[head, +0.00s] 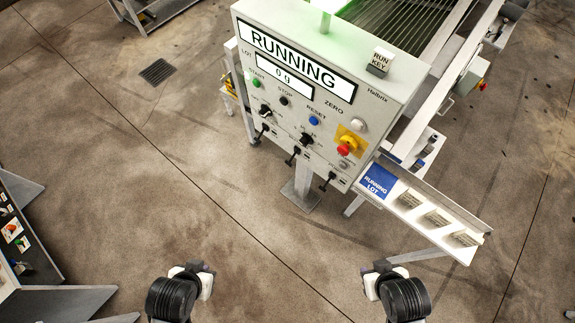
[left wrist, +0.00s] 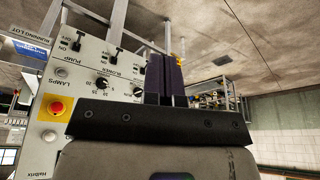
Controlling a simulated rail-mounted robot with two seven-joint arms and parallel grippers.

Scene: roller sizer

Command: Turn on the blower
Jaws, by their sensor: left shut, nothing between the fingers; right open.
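The grey control panel (head: 330,60) stands upper middle in the head view. The blower switch (head: 292,157) is the middle of three black levers along its lower edge, and its lever points down. In the left wrist view, where the panel shows upside down, the blower switch (left wrist: 117,48) sits by the label BLOWER. My left gripper (head: 200,268) is shut and empty, below and in front of the panel in the head view. Its dark fingers (left wrist: 164,78) cover part of the panel's edge in the wrist view. My right gripper (head: 381,268) is open, lower right, apart from the panel.
The pump switch (head: 327,182) is right of the blower switch; another lever (head: 263,131) is left. A red emergency button (head: 344,149), knobs and coloured buttons lie above. A tray (head: 432,215) juts out at right. The floor before the panel is clear.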

